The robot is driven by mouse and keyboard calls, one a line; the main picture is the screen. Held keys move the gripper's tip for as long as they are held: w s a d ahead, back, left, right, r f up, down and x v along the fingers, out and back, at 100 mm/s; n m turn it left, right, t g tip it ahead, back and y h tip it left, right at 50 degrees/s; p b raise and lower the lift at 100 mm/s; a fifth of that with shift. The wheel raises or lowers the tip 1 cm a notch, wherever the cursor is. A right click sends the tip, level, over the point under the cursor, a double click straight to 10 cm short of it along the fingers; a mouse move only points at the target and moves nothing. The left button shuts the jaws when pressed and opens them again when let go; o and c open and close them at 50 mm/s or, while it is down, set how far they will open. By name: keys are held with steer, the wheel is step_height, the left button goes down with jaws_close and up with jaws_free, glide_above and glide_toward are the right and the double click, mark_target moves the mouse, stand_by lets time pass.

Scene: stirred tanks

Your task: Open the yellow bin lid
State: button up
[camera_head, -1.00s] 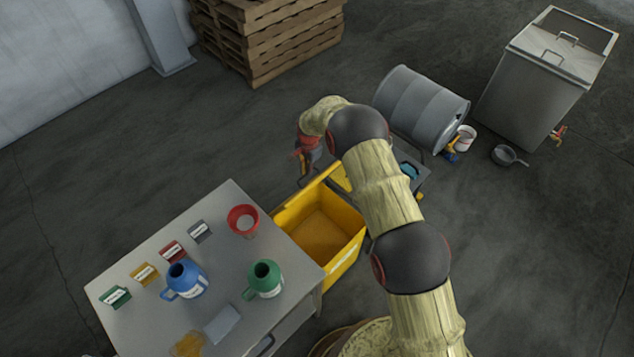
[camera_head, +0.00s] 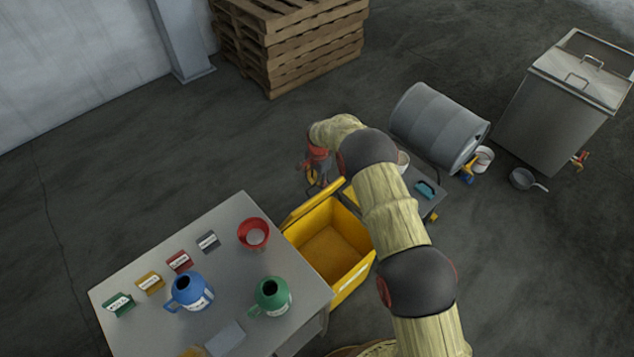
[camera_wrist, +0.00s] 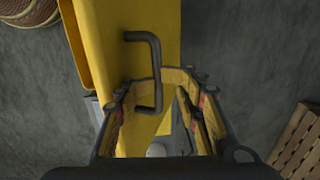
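The yellow bin (camera_head: 352,285) stands beside the grey table, its inside in plain view from above. Its yellow lid (camera_head: 312,203) is raised and stands tilted along the bin's far-left edge. In the wrist view the lid (camera_wrist: 168,25) shows as a yellow panel with a black bar handle (camera_wrist: 157,65). My gripper (camera_head: 314,178) is just beyond the lid in the head view.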

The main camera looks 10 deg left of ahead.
steer(key=w+a+r+b, duration=0.3)
steer(key=w+a+r, duration=0.1)
steer(key=a+r, duration=0.1)
steer(key=shift+w+a, duration=0.2)
steer(key=shift+a, duration=0.2)
stand_by(0.5)
stand_by(0.4)
steer(key=shift+r, duration=0.1)
step_height(320, 180, up, 12)
steer(key=shift+s+d, duration=0.2)
steer(key=shift+d, duration=0.1)
steer(key=shift+c, duration=0.3)
